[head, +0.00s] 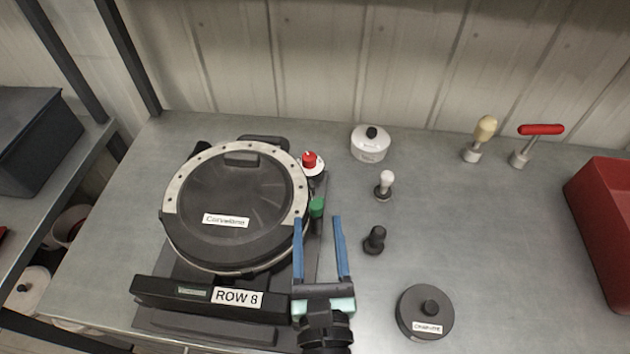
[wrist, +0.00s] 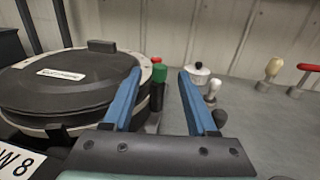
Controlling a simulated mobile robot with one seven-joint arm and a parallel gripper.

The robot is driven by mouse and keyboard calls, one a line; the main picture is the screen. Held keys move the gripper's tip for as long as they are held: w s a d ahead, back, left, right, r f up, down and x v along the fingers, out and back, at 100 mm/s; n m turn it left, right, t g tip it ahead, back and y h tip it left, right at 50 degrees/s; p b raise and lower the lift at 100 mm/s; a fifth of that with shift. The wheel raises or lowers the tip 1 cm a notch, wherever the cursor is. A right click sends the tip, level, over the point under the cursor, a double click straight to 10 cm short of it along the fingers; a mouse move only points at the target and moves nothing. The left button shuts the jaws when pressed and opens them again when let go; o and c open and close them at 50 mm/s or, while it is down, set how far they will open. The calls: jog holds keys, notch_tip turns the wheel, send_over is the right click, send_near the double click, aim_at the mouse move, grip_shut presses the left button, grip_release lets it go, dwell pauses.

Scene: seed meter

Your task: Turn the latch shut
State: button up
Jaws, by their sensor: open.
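The seed meter (head: 235,262) is a round dark housing with a black lid (head: 265,190) lying on it and a pale, dotted ring around part of the lid. At its right side stand a green-topped knob (head: 317,207) and, behind it, a red knob (head: 310,160) on a white base. I cannot tell for sure which one is the latch. My gripper (head: 318,219) is open and empty, with blue fingers pointing away from me. The green knob stands just beyond the fingertips, in line with the gap. In the wrist view the green knob (wrist: 159,73) shows between the fingers, the red one behind.
A "ROW 8" label (head: 237,297) is on the meter's front bar. To the right stand a white lidded pot (head: 370,144), a white-topped knob (head: 385,184), a black knob (head: 375,239) and a dark disc (head: 424,312). A red bin (head: 605,225) is at far right.

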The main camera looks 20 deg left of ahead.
aim_at(317, 204)
jog(key=p+x, duration=0.1)
jog(key=x, duration=0.7)
jog(key=shift+p, duration=0.35)
grip_shut()
